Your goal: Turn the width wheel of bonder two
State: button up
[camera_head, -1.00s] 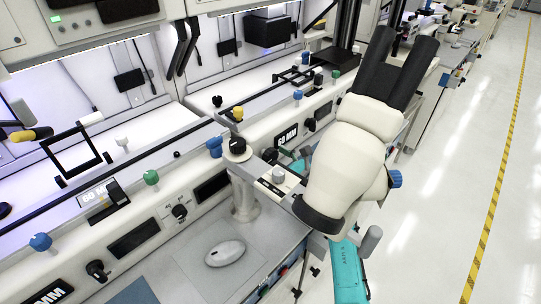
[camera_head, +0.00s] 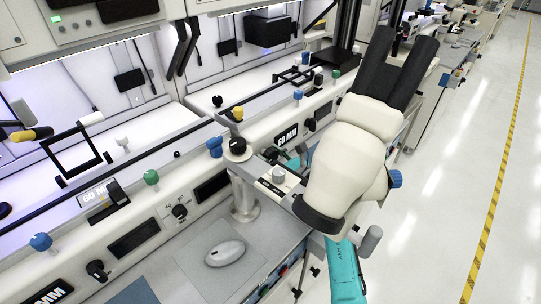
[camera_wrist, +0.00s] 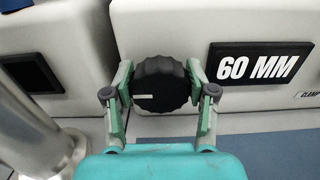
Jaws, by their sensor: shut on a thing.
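The wheel (camera_wrist: 160,84) is a black, ribbed round knob with a small pale mark, on the pale front of a bonder in the wrist view. My gripper (camera_wrist: 158,74) is closed on it, with one green finger touching each side. A black sign reading 60 MM (camera_wrist: 263,64) sits right of the wheel. In the head view the same sign (camera_head: 287,138) shows just beyond my gripper (camera_head: 290,160), which is partly hidden by my arm. The wheel cannot be made out there. No bonder number is readable.
A metal post (camera_head: 244,195) with a dark-topped knob stands left of my gripper, and its base shows in the wrist view (camera_wrist: 36,125). A mouse (camera_head: 225,253) lies on the grey desk (camera_head: 187,256). The aisle floor (camera_head: 440,200) at right is clear.

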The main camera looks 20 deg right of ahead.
jog(key=shift+m, duration=0.3)
jog(key=m, duration=0.5)
jog(key=shift+d+m, duration=0.1)
jog(key=shift+m, duration=0.2)
jog(key=m, duration=0.5)
jog(key=shift+w+d+f+m, duration=0.1)
jog(key=shift+f+m, duration=0.05)
jog(key=shift+m, duration=0.15)
jog(key=m, duration=0.6)
jog(key=shift+f, duration=0.15)
jog(key=m, duration=0.5)
jog(key=shift+f+m, duration=0.1)
jog(key=shift+m, duration=0.2)
jog(key=o, duration=1.2)
jog(key=shift+c, duration=0.2)
